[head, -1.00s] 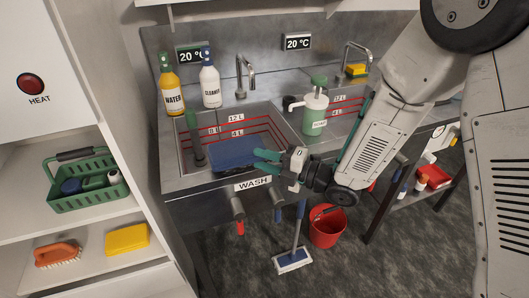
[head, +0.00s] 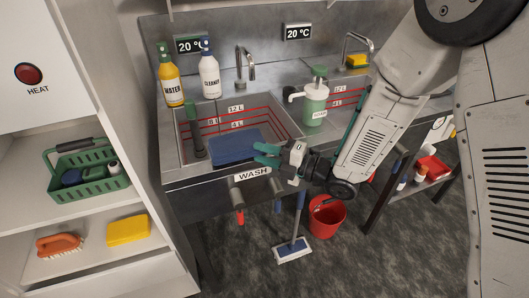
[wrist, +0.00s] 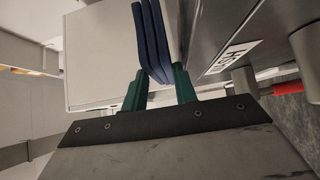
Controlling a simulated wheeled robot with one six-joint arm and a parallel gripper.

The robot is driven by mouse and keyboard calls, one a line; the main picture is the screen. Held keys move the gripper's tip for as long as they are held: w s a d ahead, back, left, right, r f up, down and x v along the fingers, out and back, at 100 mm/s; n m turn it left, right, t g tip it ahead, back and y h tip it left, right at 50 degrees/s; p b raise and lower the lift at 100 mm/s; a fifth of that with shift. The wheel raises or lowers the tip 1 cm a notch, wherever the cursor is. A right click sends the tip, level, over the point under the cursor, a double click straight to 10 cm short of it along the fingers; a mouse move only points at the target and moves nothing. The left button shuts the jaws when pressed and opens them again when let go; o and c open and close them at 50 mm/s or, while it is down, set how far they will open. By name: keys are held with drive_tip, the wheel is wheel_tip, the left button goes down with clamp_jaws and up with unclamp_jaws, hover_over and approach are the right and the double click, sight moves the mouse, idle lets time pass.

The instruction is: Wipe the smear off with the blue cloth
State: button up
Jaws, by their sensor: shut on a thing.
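The blue cloth (head: 234,148) is a flat, folded dark blue pad. In the head view it shows over the front part of the left basin, by the WASH label. My gripper (head: 266,155) has green fingers and is shut on the cloth's right end, above the basin's front rim. In the wrist view, the cloth (wrist: 151,40) stands out in folded layers between the two green fingers (wrist: 158,88). No smear can be made out in either view.
The left basin (head: 184,155) has a dark green-handled tool leaning in it. A green foam dispenser (head: 314,105) stands right of the basin. A shelf with a green caddy (head: 90,185) is at left.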

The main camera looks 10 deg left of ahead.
drive_tip(key=shift+f, duration=0.25)
drive_tip(key=shift+s, duration=0.15)
